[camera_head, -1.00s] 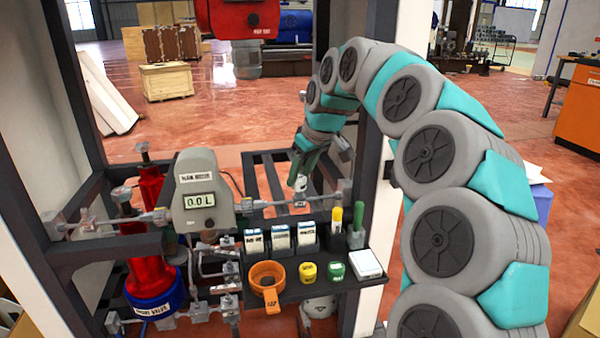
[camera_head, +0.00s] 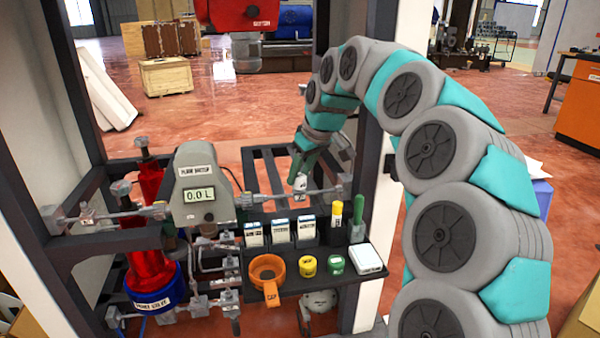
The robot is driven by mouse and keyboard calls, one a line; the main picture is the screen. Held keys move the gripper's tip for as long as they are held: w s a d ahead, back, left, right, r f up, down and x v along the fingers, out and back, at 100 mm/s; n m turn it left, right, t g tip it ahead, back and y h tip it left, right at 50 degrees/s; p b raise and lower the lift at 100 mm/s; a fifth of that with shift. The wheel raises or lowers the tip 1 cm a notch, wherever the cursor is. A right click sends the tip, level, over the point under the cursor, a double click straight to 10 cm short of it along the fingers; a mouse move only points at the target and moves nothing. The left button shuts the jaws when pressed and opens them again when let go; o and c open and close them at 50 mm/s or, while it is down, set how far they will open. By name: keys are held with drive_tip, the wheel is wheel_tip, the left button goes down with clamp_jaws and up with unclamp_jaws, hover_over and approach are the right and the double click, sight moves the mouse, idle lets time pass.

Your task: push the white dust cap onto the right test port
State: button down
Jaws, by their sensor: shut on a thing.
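My gripper (camera_head: 300,178) is in the middle of the head view, pointing down over the horizontal pipe behind the small shelf. It is shut on a small white cap (camera_head: 300,183) at its fingertips. The cap sits at the height of the pipe (camera_head: 318,194), right of the grey flow meter (camera_head: 201,190). The port under the cap is too small and hidden to make out. I cannot tell whether the cap touches the pipe or is seated on a port.
A dark shelf (camera_head: 295,283) in front holds several labelled packs, an orange ring (camera_head: 267,270), a yellow cap (camera_head: 308,266), a green cap (camera_head: 336,264) and a white box (camera_head: 365,258). A red cylinder (camera_head: 150,250) stands left. A dark frame post (camera_head: 378,150) is right of my gripper.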

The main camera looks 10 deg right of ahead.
drive_tip(key=shift+c, duration=0.2)
unclamp_jaws()
idle(0.3)
drive_tip(key=shift+r+p, duration=1.75)
drive_tip(key=shift+r, duration=1.25)
drive_tip(key=shift+s, duration=0.1)
drive_tip(key=s+a+f+m+g, duration=0.1)
drive_tip(key=s+a+f, duration=0.15)
drive_tip(key=s, duration=0.75)
drive_tip(key=s+a+f+g, duration=0.1)
drive_tip(key=s+f+g, duration=0.15)
drive_tip(key=s, duration=0.65)
drive_tip(key=s+d+f+m, duration=0.1)
drive_tip(key=s+f, duration=0.3)
drive_tip(key=s, duration=0.4)
drive_tip(key=s+d+f+m+g+h, duration=0.1)
drive_tip(key=s+f, duration=0.3)
drive_tip(key=s, duration=0.4)
drive_tip(key=s+d+f+m+g+h, duration=0.1)
drive_tip(key=s+f+m, duration=0.2)
drive_tip(key=s, duration=0.5)
drive_tip(key=shift+s+d+f, duration=0.15)
drive_tip(key=shift+f, duration=0.7)
